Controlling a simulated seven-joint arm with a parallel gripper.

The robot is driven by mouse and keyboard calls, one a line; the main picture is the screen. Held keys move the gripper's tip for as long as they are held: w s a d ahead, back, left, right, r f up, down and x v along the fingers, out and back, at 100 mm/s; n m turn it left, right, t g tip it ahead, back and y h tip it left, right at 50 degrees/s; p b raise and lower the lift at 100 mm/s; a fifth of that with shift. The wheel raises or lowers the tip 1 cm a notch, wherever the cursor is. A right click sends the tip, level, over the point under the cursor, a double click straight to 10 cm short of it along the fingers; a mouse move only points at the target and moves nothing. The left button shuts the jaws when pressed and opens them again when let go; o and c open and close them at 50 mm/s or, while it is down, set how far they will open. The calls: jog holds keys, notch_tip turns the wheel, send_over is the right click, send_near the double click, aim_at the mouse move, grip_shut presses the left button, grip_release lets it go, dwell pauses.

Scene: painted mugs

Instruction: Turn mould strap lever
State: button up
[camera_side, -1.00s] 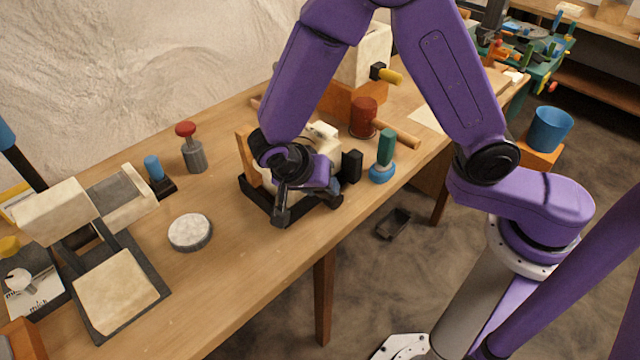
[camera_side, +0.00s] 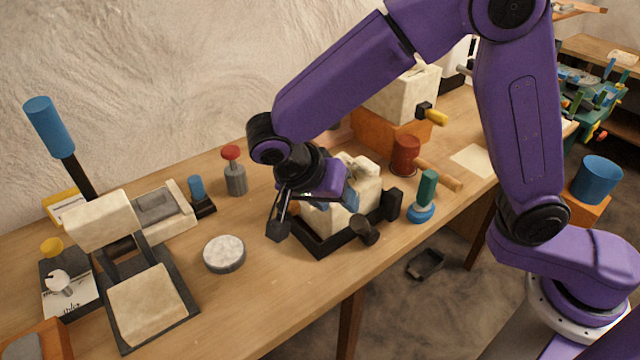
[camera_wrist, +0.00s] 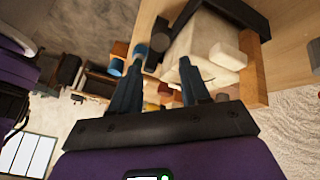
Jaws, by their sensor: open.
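The mould is a cream block (camera_side: 366,192) in a black frame (camera_side: 322,246) on the bench. A dark round-ended lever (camera_side: 365,230) sticks out at its front, and a black block stands at its right end. Part of the mould is hidden by my arm in the side view.
A round pale disc (camera_side: 224,253) and a red-topped stamper (camera_side: 234,172) stand left of the mould. A green-handled tool (camera_side: 426,195) and a red-brown cylinder (camera_side: 405,155) stand right. A press with a blue-handled lever (camera_side: 50,125) is far left. Bare bench lies in front of the disc.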

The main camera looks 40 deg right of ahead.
jog(key=v, duration=0.6)
jog(key=shift+d, duration=0.1)
jog(key=s+d+f+n+y, duration=0.3)
jog(key=s+d+n+y, duration=0.4)
jog(key=s+d+n, duration=1.1)
jog(key=d+n, duration=0.2)
jog(key=n, duration=0.3)
jog(key=shift+s+f+n, duration=0.2)
jog(key=shift+s+n, duration=0.05)
jog(key=shift+n, duration=0.15)
